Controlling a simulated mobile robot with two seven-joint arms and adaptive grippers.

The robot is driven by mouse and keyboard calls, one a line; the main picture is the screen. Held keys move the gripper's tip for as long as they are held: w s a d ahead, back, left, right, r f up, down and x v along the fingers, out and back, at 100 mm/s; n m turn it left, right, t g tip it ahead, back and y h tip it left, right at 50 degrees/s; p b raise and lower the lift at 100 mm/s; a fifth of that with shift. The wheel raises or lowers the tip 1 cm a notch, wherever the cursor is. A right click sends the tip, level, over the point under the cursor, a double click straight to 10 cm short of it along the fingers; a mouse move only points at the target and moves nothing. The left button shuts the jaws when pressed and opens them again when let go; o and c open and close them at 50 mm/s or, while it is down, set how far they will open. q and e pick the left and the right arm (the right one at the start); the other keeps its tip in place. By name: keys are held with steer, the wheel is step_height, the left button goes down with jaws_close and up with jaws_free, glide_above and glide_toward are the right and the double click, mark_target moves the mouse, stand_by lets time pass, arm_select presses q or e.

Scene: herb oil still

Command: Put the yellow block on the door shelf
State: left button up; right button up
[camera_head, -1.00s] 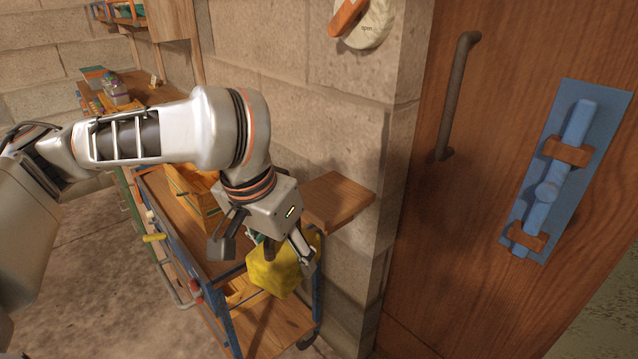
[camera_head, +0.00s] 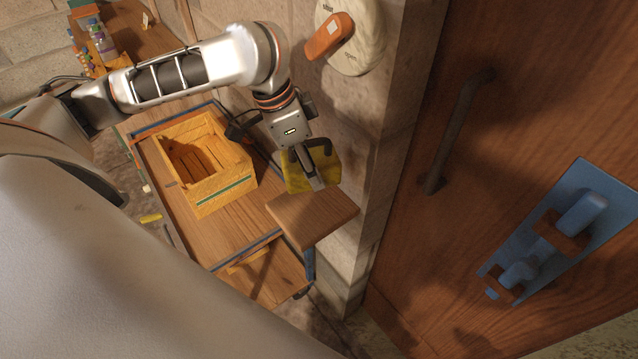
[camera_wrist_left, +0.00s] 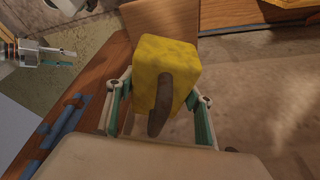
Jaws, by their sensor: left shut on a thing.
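The yellow block (camera_head: 325,165) is held in my left gripper (camera_head: 312,172), which is shut on it. In the left wrist view the block (camera_wrist_left: 163,62) sits between both fingers, with a dark brown, handle-like piece on the side facing the camera. The door shelf (camera_head: 315,215) is a small wooden board on the stone wall beside the door. In the head view the block is at the shelf's far edge; I cannot tell whether they touch. What seems to be my right gripper (camera_wrist_left: 45,53) shows at the left of the wrist view; its opening is unclear.
A wooden door with a dark handle (camera_head: 455,130) and a blue bolt plate (camera_head: 565,230) stands on the right. A switch with an orange lever (camera_head: 330,37) is on the wall above my gripper. Below left, a cart (camera_head: 225,240) carries a yellow wooden crate (camera_head: 222,192).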

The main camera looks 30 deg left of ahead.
mark_target(289, 158)
arm_select(q)
steer(key=f, duration=0.4)
steer(key=shift+s, duration=0.2)
steer(key=shift+w+f, duration=0.1)
steer(key=shift+f, duration=2.65)
steer(key=shift+f, duration=0.2)
steer(key=o, duration=1.5)
steer(key=v, duration=1.2)
steer(key=shift+r, duration=0.15)
